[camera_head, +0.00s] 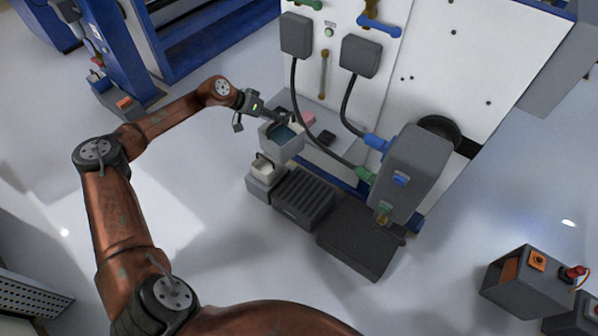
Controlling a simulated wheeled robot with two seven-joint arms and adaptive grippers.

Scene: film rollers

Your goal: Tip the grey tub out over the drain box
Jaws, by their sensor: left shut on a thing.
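The grey tub (284,151) is near the centre, with something blue-green inside it. My left gripper (271,117) is shut on the tub at its upper rim. The tub looks roughly upright. A dark box with a ribbed top (304,197), which looks like the drain box, stands on the floor just below and right of the tub in the picture. I cannot tell the exact height of the tub above the floor things. The gripper's fingertips are partly hidden by the tub's rim. My right gripper is not in view.
A small grey container (263,169) on a grey block stands left of the ribbed box. A flat dark box (358,238) and a tall grey unit (411,174) stand to the right. Hoses hang from the white panel (475,60) behind.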

